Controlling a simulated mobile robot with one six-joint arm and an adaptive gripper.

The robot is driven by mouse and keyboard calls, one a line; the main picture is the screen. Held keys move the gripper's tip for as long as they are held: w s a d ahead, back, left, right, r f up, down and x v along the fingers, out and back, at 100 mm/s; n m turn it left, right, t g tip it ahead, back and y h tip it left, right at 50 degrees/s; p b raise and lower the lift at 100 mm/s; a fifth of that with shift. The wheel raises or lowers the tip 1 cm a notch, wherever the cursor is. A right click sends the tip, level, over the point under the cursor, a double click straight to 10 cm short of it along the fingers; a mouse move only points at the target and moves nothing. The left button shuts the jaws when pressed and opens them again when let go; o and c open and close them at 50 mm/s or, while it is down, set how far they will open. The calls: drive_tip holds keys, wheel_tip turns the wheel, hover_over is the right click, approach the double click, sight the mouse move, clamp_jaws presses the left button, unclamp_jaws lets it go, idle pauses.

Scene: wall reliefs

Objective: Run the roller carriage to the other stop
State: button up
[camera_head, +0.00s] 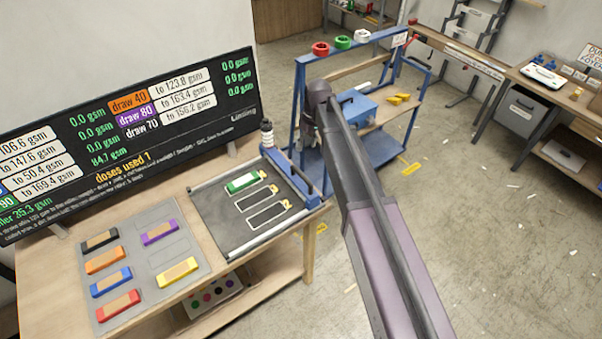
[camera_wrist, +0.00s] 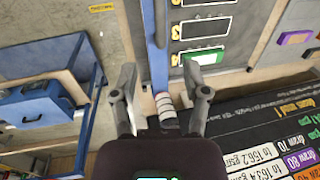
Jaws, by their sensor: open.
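A blue rail (camera_head: 290,178) runs along the right side of a dark slotted bed on the table. A ribbed white and grey upright handle (camera_head: 267,133) stands at its far end; I take it to be the roller carriage's grip. In the wrist view the blue rail (camera_wrist: 156,60) runs up the middle and the ribbed handle (camera_wrist: 165,106) shows between the fingers of my gripper (camera_wrist: 159,72). The gripper is open and its fingers stand apart from the handle on both sides. In the head view my arm mostly hides the gripper.
The bed (camera_head: 235,225) holds a green block (camera_head: 242,183) in its far slot; two nearer slots look empty. A grey tray (camera_head: 150,262) holds several coloured blocks. A dark display board (camera_head: 130,130) stands behind. A blue cart (camera_head: 350,110) stands right of the table.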

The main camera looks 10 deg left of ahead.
sight(301, 172)
drive_tip(key=shift+s+a+f+b, duration=0.25)
drive_tip(key=shift+s+f+b, duration=0.05)
drive_tip(key=shift+f+b, duration=1.6)
drive_tip(key=shift+s+a+f+b, duration=0.25)
drive_tip(key=shift+a+f+b, duration=0.05)
drive_tip(key=shift+f+b, duration=1.55)
drive_tip(key=shift+s+a+f+b, duration=0.25)
drive_tip(key=shift+s+f+b, duration=0.05)
drive_tip(key=shift+f+b, duration=1.6)
drive_tip(key=shift+f, duration=0.15)
clamp_jaws()
